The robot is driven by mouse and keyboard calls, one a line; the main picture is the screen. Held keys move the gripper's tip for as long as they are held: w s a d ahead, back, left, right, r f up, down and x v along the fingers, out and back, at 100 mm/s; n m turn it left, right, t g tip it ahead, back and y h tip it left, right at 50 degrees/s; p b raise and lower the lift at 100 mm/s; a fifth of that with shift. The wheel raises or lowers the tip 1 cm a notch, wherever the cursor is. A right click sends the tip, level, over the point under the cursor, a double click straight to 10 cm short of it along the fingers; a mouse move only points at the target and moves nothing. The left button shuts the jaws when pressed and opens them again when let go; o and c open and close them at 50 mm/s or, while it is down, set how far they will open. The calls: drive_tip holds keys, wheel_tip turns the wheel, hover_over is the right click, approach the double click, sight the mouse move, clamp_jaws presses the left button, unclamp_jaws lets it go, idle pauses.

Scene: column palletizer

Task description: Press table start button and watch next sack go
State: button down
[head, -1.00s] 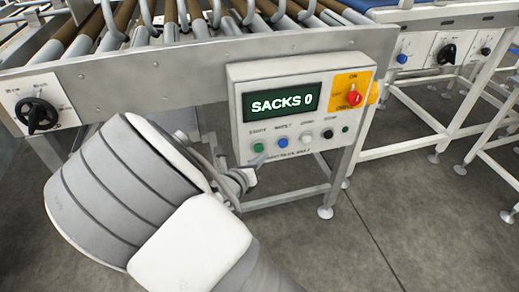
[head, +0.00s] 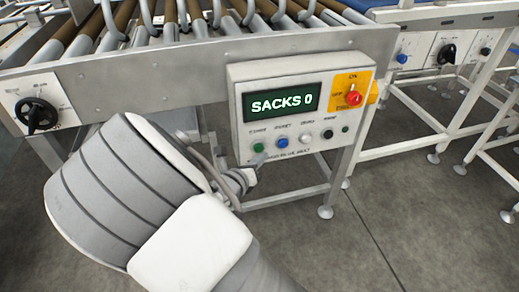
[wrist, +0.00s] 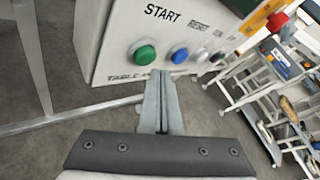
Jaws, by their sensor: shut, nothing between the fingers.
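The control box (head: 240,100) hangs on the front of the roller table, and its display (head: 281,103) reads "SACKS 0". A green button (head: 258,147) sits at the left of its lower row, and it also shows in the wrist view (wrist: 145,55) under the word "START". My gripper (wrist: 158,76) is shut and empty, its fingertips just below and between the green button and the blue button (wrist: 179,54) in the picture. Whether the tips touch the panel cannot be told. In the head view my arm hides most of the gripper.
A white and a black button (head: 328,134) continue the row. A red rotary switch on a yellow plate (head: 353,95) is at the box's upper right. A black knob (head: 37,116) is on the rail at left.

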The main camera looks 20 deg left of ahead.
drive_tip(key=shift+w, duration=0.1)
idle(0.6)
drive_tip(key=shift+w+a, duration=0.25)
drive_tip(key=shift+w, duration=0.05)
